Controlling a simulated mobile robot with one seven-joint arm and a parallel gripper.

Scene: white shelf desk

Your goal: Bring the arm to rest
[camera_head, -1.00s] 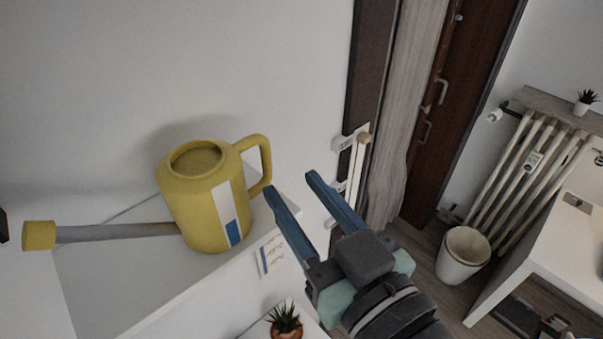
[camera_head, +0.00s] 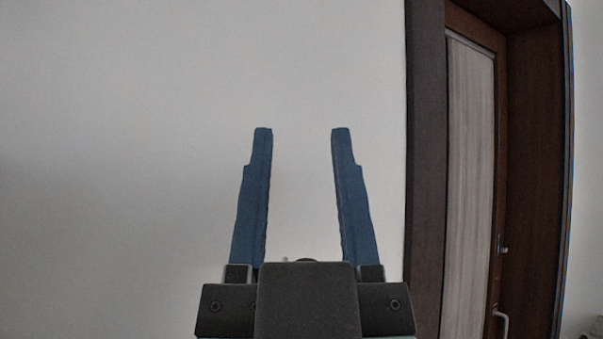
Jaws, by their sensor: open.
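My gripper (camera_head: 302,135) is in the lower middle of the head view, its two blue fingers pointing up. The fingers are apart and nothing is between them; only the plain wall shows through the gap. The dark gripper body is at the bottom edge of the view. The rest of my arm is out of view.
A pale, bare wall (camera_head: 150,140) fills the left and middle of the view. At the right are a dark frame (camera_head: 424,150) and a brown wooden door (camera_head: 530,150) with a grey panel (camera_head: 468,180) and a metal handle (camera_head: 501,322).

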